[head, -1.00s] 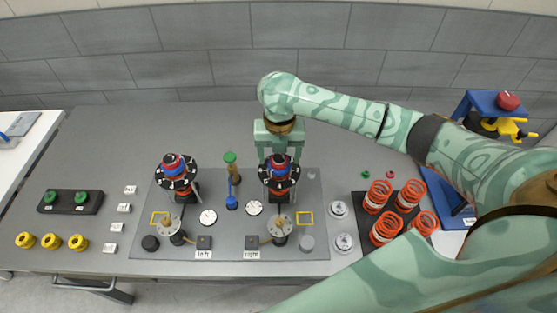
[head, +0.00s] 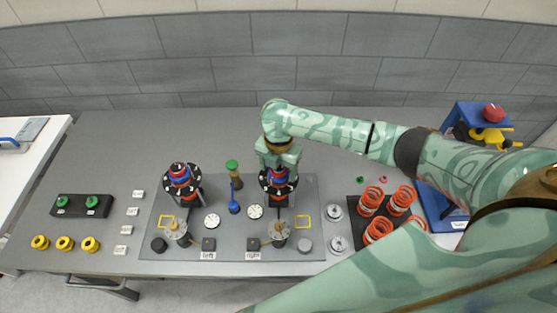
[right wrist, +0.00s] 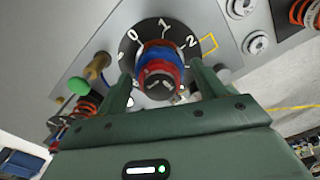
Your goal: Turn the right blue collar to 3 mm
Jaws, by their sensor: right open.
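The right blue collar (head: 274,176) sits with a red band on the right fixture, above a black dial ring (head: 266,186) with white marks. In the right wrist view the blue collar (right wrist: 157,51) and red band (right wrist: 163,68) show close up, and 0, 1 and 2 are readable on the black dial (right wrist: 186,32). My right gripper (head: 279,166) is over the right fixture from behind. In the right wrist view its open fingers (right wrist: 164,82) stand on either side of the collar stack, with gaps visible. The collar's exact setting cannot be read. My left gripper is out of view.
The left fixture (head: 181,175) has a similar collar stack. A green-topped post (head: 233,167) and blue tool (head: 234,206) stand between the fixtures. Orange springs (head: 371,199) stand on a black mat at right. Yellow rings (head: 65,243) lie at left.

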